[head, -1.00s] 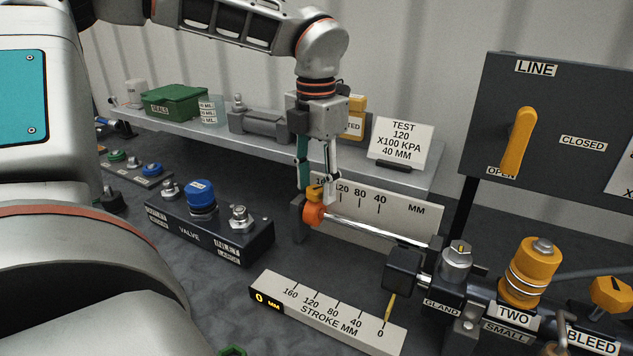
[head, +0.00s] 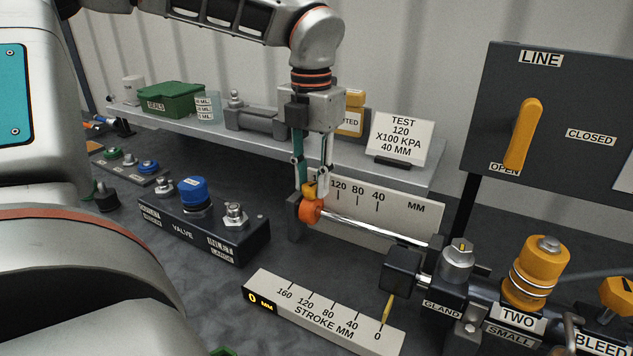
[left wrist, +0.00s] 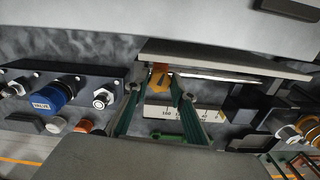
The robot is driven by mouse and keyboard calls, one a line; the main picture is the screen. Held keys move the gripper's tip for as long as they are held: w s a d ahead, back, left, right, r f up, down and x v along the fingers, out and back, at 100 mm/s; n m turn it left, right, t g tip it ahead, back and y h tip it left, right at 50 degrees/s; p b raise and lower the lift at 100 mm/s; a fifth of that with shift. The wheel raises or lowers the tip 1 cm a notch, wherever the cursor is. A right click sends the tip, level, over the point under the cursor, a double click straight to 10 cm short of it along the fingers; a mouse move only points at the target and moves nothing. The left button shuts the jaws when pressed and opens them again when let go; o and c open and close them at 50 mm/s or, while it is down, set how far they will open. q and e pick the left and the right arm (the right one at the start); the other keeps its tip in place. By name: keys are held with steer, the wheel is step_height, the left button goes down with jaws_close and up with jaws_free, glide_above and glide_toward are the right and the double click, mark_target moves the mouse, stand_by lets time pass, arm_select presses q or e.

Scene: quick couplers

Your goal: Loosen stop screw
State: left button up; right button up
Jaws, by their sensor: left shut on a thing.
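The stop screw, a small yellow knob (head: 309,189), sits on top of an orange collar (head: 311,212) at the left end of a bright metal rod (head: 370,232). My left gripper (head: 312,187) points down from above and is shut on the yellow knob, with one green finger on each side. In the left wrist view the yellow knob (left wrist: 160,76) shows between the fingertips of the left gripper (left wrist: 165,80). The fingers hide part of the knob in the head view. My right gripper is not in view.
A stroke scale (head: 318,312) reading 0 MM lies in front of the rod. A valve block (head: 225,236) stands to the left. Behind are a shelf (head: 270,145) and a TEST card (head: 402,140). A LINE panel (head: 580,90) with a yellow lever is at right.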

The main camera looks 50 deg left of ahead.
arm_select(q)
steer(key=shift+w+f+n+b, duration=0.1)
steer(key=shift+f+n+b, duration=0.15)
steer(key=shift+n+b, duration=0.5)
steer(key=shift+n, duration=0.65)
steer(key=shift+n+b, duration=0.45)
steer(key=shift+n, duration=0.45)
steer(key=n+b, duration=0.1)
steer(key=n, duration=0.3)
steer(key=shift+a+r+b, duration=0.1)
steer(key=shift+b, duration=0.25)
steer(key=shift+r+n, duration=0.1)
steer(key=shift+n, duration=0.7)
steer(key=shift+n+b, duration=0.35)
steer(key=shift+n, duration=0.05)
steer(key=shift+r, duration=0.1)
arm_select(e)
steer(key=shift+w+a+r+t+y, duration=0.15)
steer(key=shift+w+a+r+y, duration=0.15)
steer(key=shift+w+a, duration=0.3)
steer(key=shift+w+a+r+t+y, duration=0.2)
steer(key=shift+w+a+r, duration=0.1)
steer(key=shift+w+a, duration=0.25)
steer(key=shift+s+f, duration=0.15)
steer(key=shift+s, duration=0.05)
